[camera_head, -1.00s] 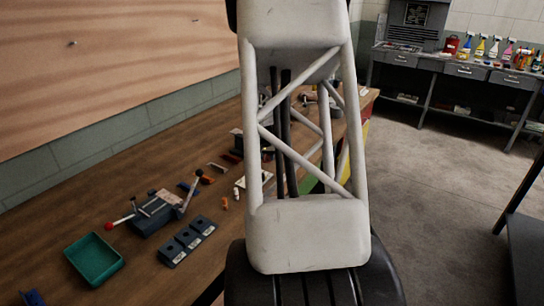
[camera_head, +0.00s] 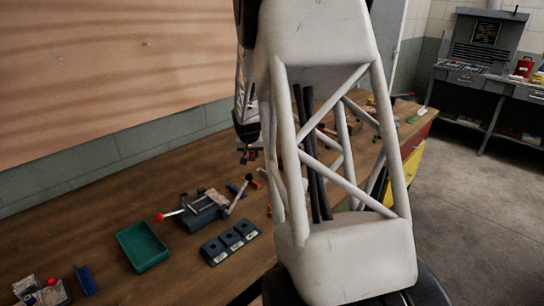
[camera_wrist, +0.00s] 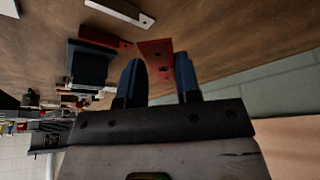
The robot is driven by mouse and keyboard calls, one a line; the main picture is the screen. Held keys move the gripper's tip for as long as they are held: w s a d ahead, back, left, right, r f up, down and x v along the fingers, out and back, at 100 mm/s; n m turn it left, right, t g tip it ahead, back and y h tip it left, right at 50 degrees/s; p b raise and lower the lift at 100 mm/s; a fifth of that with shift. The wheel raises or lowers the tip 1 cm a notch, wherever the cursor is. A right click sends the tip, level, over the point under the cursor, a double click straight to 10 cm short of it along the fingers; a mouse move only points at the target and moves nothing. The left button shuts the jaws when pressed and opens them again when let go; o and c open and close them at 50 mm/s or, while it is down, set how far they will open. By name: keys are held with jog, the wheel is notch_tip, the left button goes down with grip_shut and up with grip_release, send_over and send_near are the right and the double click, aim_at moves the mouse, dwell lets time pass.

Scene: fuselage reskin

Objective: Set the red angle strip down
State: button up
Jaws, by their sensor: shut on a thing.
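A red angle strip (camera_wrist: 156,52) with small holes is between the two blue fingers of my gripper (camera_wrist: 161,72) in the wrist view. My gripper is shut on it, and the strip sticks out past the fingertips over the brown bench. The gap between strip and bench top is hard to judge. In the head view my gripper (camera_head: 249,156) is small and dark above the bench, left of my large white arm link. A second red piece (camera_wrist: 104,38) lies beside a dark block in the wrist view.
The wooden bench (camera_head: 120,220) holds a green tray (camera_head: 143,246), a clamp fixture (camera_head: 205,211), a dark three-part block (camera_head: 230,243) and blue brackets (camera_head: 86,280). The wrist view shows a white angle piece (camera_wrist: 120,12) and a dark block (camera_wrist: 89,66) near the strip.

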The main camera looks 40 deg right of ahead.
jog(key=w+a+r+n+y, duration=0.15)
jog(key=w+a, duration=0.35)
jog(key=a, duration=0.6)
jog(key=w+a+r+n+t, duration=0.1)
jog(key=w+a+r+n, duration=0.2)
jog(key=w+a, duration=0.5)
jog(key=w+a+r+n+y, duration=0.1)
jog(key=w+a+r+n, duration=0.15)
jog(key=a, duration=1.05)
jog(key=s+a, duration=0.1)
jog(key=a, duration=1)
jog(key=m+h, duration=0.1)
jog(key=m, duration=0.2)
send_over(143, 252)
jog(key=s, duration=0.2)
notch_tip(143, 252, down, 9)
jog(key=shift+w+a+r, duration=0.2)
jog(key=shift+a, duration=0.15)
jog(key=shift+f, duration=0.15)
jog(key=shift+f, duration=3.2)
jog(key=shift+f, duration=0.35)
